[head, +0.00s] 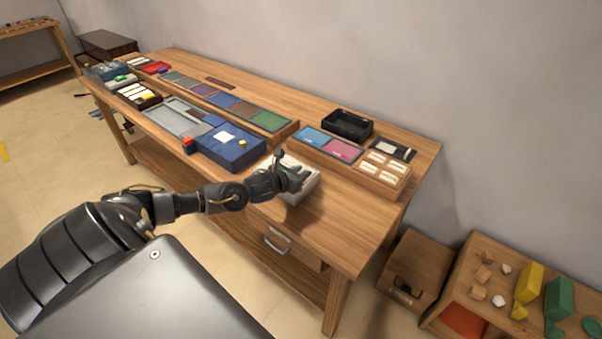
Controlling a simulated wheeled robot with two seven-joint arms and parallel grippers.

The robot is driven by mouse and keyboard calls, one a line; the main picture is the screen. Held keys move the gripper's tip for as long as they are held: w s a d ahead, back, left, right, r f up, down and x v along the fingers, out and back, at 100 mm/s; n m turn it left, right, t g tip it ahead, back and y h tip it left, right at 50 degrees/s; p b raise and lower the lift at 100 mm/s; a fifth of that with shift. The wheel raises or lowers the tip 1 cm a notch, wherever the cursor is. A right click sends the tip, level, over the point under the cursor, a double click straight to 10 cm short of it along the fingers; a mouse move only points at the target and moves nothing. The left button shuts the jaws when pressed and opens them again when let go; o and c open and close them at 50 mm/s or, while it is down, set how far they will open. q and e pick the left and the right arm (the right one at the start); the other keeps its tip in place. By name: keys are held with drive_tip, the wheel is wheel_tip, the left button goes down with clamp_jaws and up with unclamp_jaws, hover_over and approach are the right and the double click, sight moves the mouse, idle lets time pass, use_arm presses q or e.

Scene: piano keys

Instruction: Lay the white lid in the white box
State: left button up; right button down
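A white box (307,186) sits on the workbench near its front edge, partly hidden behind my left gripper. My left gripper (291,168) is over this white thing, with its fingers apart and nothing seen between them. I cannot tell if the fingers touch it. I cannot make out the white lid as a separate piece; it may be hidden behind the gripper or be part of the white shape. My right gripper is out of view.
A blue box (230,148) with a white square on top stands just left of the gripper. Behind are coloured panels (223,100), a black tray (347,124) and a wooden tray of pale pieces (381,172). The bench's front right top (350,225) is clear.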

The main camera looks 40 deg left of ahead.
use_arm(q)
drive_tip(key=shift+o, duration=0.4)
drive_tip(key=shift+s, duration=0.1)
drive_tip(key=shift+s, duration=0.2)
drive_tip(key=b+v, duration=0.2)
drive_tip(key=v, duration=0.8)
drive_tip(key=shift+r, duration=0.2)
